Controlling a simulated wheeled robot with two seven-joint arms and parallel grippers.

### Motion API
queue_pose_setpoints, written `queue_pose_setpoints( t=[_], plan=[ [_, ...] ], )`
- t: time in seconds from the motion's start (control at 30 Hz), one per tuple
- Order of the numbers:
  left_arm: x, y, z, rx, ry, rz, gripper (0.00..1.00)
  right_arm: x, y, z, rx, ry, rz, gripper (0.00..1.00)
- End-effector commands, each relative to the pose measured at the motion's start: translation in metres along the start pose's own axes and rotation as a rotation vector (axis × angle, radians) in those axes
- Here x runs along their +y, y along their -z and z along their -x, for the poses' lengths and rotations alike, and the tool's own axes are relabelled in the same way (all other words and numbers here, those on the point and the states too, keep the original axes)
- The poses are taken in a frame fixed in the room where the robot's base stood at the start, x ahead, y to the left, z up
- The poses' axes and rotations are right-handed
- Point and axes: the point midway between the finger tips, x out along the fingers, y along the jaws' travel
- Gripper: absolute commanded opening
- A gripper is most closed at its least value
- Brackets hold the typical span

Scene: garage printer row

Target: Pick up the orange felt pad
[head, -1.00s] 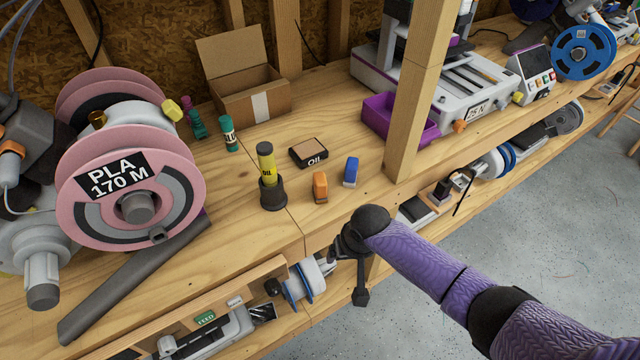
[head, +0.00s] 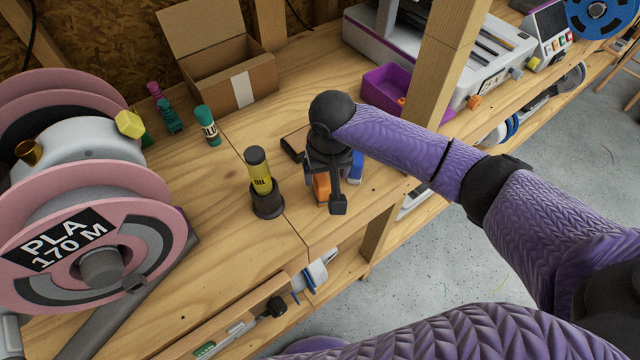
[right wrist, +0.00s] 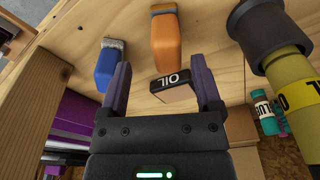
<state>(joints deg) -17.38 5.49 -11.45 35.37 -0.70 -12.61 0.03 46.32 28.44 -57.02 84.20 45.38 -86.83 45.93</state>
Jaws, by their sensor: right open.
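The orange felt pad (head: 320,187) is a small upright block on the wooden bench, partly hidden by my right gripper in the head view. In the right wrist view the orange pad (right wrist: 166,42) shows a greyish-brown edge at its far end. My right gripper (head: 331,168) is over the pad's area, and in the wrist view its open, empty jaws (right wrist: 160,70) point towards it. The pad is beyond the fingertips, apart from them. My left gripper is not in view.
A wooden post (head: 440,85) and purple bin (head: 384,86) are at the right. Bare bench lies in front.

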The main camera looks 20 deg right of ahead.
Motion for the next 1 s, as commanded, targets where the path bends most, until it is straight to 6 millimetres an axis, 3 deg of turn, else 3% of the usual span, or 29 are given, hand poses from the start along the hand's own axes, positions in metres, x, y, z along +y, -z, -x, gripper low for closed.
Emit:
queue_pose_setpoints(
  t=[0.1,0.2,0.5,0.87,0.9,1.0],
  plan=[
    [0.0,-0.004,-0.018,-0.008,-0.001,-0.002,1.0,-0.006,0.0,-0.03,-0.002,-0.001,0.001,0.82],
    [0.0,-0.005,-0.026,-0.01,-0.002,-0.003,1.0,-0.008,0.0,-0.047,-0.001,0.0,0.0,0.82],
    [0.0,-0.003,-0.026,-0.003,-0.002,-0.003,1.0,-0.007,0.001,-0.051,0.002,0.001,0.0,0.8],
    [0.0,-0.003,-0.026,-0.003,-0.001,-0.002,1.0,-0.007,0.001,-0.051,0.001,0.0,0.0,0.04],
    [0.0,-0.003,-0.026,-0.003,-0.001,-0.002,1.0,-0.007,0.001,-0.051,0.002,0.0,0.0,0.0],
    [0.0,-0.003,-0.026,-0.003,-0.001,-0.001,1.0,-0.007,0.001,-0.051,0.002,0.0,0.0,0.0]
  ],
)
